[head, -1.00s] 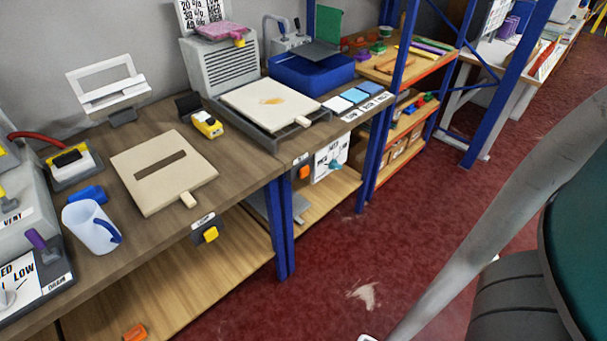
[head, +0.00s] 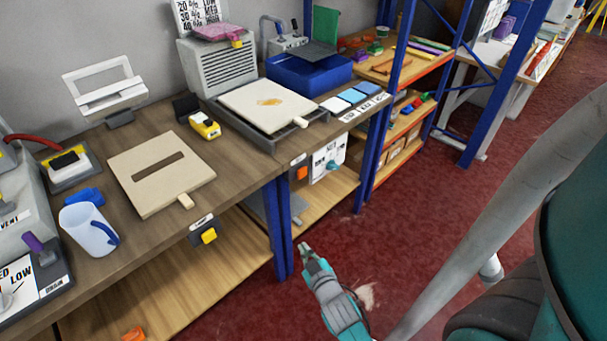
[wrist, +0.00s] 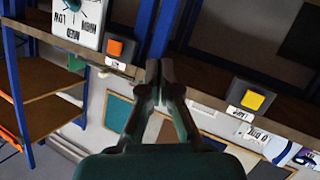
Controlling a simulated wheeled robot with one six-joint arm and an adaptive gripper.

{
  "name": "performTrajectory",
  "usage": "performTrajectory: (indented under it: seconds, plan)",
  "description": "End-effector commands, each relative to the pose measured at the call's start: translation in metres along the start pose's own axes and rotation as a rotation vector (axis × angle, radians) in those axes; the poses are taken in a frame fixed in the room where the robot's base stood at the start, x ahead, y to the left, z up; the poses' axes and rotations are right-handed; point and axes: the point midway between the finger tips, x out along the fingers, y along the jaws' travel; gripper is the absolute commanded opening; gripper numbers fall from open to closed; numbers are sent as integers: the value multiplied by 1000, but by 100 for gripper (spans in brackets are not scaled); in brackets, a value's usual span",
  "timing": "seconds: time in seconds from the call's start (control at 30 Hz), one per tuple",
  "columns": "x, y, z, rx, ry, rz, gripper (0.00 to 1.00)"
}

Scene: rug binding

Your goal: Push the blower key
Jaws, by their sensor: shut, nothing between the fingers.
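Two keys sit along the front edge of the workbench (head: 150,262); I cannot read either label well enough to tell which one is the blower key. An orange key (head: 302,173) sits beside a white dial panel (head: 328,160). A yellow key (head: 209,236) on a dark mount is further left, below a small label. The wrist view appears turned over and shows the orange key (wrist: 115,48) left of the fingers and the yellow key (wrist: 252,101) to the right. My gripper (head: 304,247) is shut, empty, and apart from both keys, beside the blue bench leg.
Blue legs (head: 275,225) stand close to my gripper. A board with a slot (head: 135,195), a jug (head: 88,228) and a louvred grey box (head: 220,68) are on the bench. The red floor (head: 425,210) in front is mostly clear.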

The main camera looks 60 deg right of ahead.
Motion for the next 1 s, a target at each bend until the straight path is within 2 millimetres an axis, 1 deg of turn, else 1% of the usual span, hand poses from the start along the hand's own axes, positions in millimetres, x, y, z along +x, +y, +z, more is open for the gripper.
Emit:
performTrajectory:
  seconds: [0.03,0.07,0.1,0.17,0.2,0.3,0.4,0.43,0.5,0.6,1.0]
  plan:
    - [22,18,-5,-3,-8,45,0]
    - [33,28,-6,-5,-18,68,0]
    - [48,43,-9,-10,-29,100,0]
    - [67,65,-12,-15,-48,144,0]
    - [78,79,-14,-19,-60,172,0]
    - [101,112,-19,-24,-87,232,0]
    - [115,137,-22,-28,-108,274,0]
    - [118,142,-23,-29,-114,283,0]
    - [123,152,-24,-30,-121,300,0]
    - [126,158,-24,-31,-128,310,0]
    - [127,158,-26,-31,-127,310,0]
